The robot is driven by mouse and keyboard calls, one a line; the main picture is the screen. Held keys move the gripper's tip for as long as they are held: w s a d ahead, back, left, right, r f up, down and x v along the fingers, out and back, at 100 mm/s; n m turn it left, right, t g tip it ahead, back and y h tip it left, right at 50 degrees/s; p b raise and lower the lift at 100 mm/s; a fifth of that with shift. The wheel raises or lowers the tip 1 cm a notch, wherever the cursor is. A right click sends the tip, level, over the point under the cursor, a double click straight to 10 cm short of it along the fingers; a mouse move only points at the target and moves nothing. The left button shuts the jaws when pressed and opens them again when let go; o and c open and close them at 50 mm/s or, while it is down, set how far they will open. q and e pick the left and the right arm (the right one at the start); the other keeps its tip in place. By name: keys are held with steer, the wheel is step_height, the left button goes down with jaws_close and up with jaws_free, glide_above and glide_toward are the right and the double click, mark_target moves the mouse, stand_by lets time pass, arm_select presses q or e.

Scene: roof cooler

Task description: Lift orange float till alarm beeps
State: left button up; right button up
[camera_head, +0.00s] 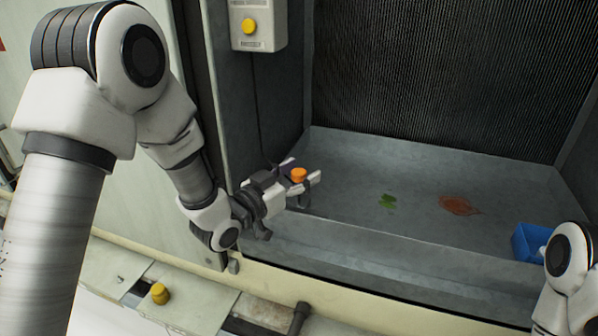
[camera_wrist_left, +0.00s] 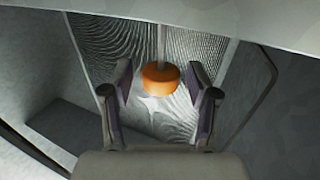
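The orange float (camera_head: 299,174) is a small round disc near the left end of the grey basin. In the left wrist view the orange float (camera_wrist_left: 161,79) shows between the fingers, with a thin rod rising from it. My left gripper (camera_head: 304,183) reaches in from the left at the float. In the left wrist view my left gripper (camera_wrist_left: 162,98) has its fingers apart, with visible gaps on both sides of the float. A grey box with a yellow button (camera_head: 249,26) hangs on the frame above; whether it is the alarm I cannot tell. My right gripper is out of view.
The basin (camera_head: 340,205) has a raised front wall. A green leaf (camera_head: 387,201) and a rust-brown patch (camera_head: 459,205) are on its floor. A blue container (camera_head: 530,243) stands at the right. A yellow knob (camera_head: 160,293) and a pipe (camera_head: 265,310) are below in front.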

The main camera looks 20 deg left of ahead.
arm_select(q)
jaws_close()
steer(key=shift+r+p, duration=0.5)
steer(key=shift+r, duration=0.8)
steer(key=shift+f, duration=0.1)
steer(key=shift+o, duration=0.7)
jaws_free()
steer(key=v, duration=0.7)
steer(key=shift+s+a, duration=0.15)
steer(key=shift+s, duration=0.05)
